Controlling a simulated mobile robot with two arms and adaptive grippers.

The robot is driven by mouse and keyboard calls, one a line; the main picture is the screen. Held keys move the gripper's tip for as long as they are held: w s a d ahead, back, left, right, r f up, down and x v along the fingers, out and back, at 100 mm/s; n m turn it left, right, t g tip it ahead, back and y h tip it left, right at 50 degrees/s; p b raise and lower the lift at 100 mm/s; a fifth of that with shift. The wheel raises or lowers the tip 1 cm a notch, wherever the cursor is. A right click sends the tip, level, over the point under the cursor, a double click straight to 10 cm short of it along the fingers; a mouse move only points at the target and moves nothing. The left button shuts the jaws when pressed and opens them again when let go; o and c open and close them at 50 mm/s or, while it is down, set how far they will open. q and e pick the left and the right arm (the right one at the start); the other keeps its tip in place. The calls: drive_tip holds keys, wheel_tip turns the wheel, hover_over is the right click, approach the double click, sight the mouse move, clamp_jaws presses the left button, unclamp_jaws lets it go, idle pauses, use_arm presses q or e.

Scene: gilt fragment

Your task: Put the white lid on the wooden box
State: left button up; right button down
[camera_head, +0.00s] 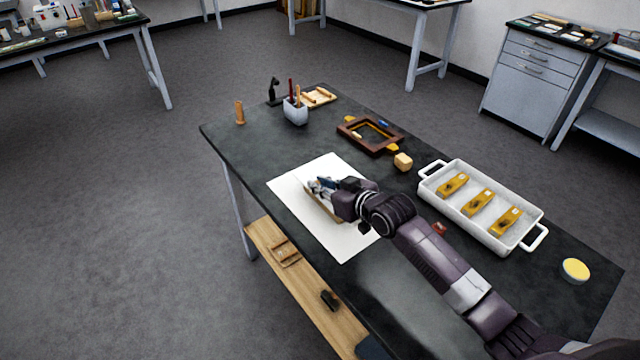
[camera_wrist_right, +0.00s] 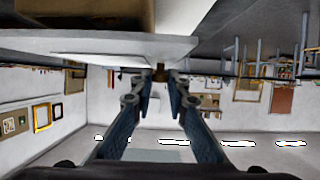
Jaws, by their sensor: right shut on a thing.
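My right gripper (camera_head: 322,185) is over the white sheet on the dark table, shut on the white lid. In the right wrist view, which is upside down, its fingers (camera_wrist_right: 160,78) close on a small knob at the edge of the pale lid (camera_wrist_right: 90,45). The brown wooden box (camera_wrist_right: 75,14) lies beyond the lid there, beneath it in the room. In the head view a wooden side of the box (camera_head: 325,208) shows just under the gripper; most of the box and lid is hidden. I cannot tell whether the lid touches the box. My left gripper is not in view.
A white tray (camera_head: 432,190) with several yellow wooden blocks stands right of my arm. A dark wooden frame (camera_head: 352,136), a small wooden block (camera_head: 403,162) and a cup of tools (camera_head: 295,112) stand farther back. A round yellow-topped tin (camera_head: 576,269) is near the right edge.

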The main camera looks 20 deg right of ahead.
drive_tip(key=shift+f, duration=0.6)
drive_tip(key=c, duration=1.9)
unclamp_jaws()
drive_tip(key=shift+r, duration=0.15)
drive_tip(key=shift+s+r, duration=0.1)
drive_tip(key=shift+r, duration=0.55)
drive_tip(key=shift+b+v, duration=0.75)
drive_tip(key=shift+v, duration=5.1)
drive_tip(key=shift+s+f, duration=0.1)
drive_tip(key=shift+f, duration=0.1)
